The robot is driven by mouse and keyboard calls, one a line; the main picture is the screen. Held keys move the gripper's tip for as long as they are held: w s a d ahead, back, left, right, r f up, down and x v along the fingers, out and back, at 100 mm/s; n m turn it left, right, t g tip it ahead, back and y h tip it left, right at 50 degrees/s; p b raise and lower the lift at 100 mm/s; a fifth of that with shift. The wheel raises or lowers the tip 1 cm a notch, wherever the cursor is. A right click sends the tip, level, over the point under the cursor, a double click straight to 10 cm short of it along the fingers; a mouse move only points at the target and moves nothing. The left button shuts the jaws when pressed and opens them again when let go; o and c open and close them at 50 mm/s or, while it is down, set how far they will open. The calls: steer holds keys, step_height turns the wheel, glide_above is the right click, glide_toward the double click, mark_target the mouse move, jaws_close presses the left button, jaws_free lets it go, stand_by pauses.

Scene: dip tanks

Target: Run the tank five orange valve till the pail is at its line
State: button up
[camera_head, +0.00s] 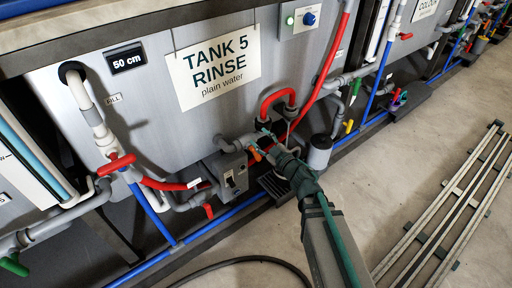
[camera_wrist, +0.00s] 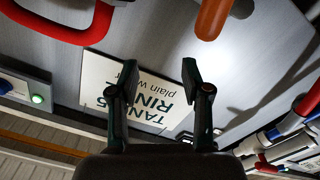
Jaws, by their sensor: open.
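The tank five orange valve handle (camera_head: 256,154) shows at the lower front of the tank marked TANK 5 RINSE, just left of my gripper (camera_head: 268,138). In the wrist view the orange handle (camera_wrist: 213,18) is at the top, beyond the fingertips. My gripper (camera_wrist: 158,72) is open, with nothing between its fingers. In the wrist view it is apart from the handle; in the head view its contact is unclear. A grey cylindrical container (camera_head: 319,153) stands right of my gripper and may be the pail. Its line and fill level cannot be made out.
A red looped hose (camera_head: 279,98) is just above my gripper. A grey box (camera_head: 228,176) and a red-handled valve (camera_head: 116,163) are to the left. A blue pipe (camera_head: 215,228) runs low along the tanks. Slatted rails (camera_head: 445,205) lie on the right floor.

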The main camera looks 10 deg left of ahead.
steer(key=m, duration=0.2)
glide_toward(258, 156)
steer(key=b+x, duration=0.1)
steer(key=x, duration=0.8)
steer(key=shift+w+a+f, duration=0.15)
steer(key=shift+w, duration=0.15)
steer(key=shift+x, duration=0.75)
jaws_close()
